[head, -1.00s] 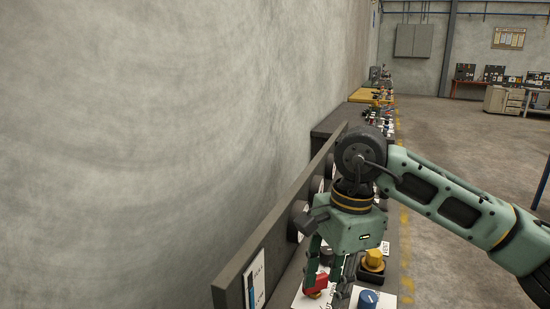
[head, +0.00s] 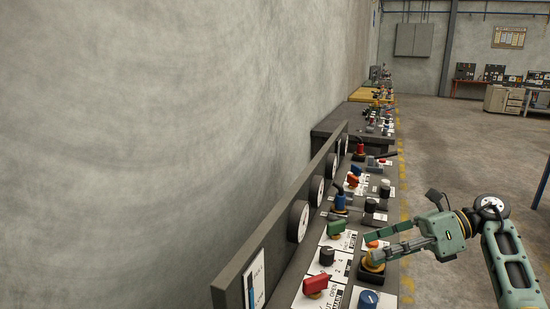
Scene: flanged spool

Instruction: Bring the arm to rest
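My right gripper (head: 368,248) reaches in from the right, with its green fingers pointing left over the near part of the control bench (head: 284,292). Its two fingers are apart with nothing held between them. The fingertips are above or beside a yellow knob (head: 372,268) on a dark base and partly cover it; I cannot tell whether they touch. A red knob (head: 316,284) stands on a white plate to the lower left, clear of the gripper. My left gripper is not in view.
Near the gripper are a green knob (head: 336,229), a black knob (head: 327,256) and a blue knob (head: 368,299). Dial gauges (head: 299,221) line the upright panel at left. More benches run along the wall. Open floor (head: 455,150) lies to the right.

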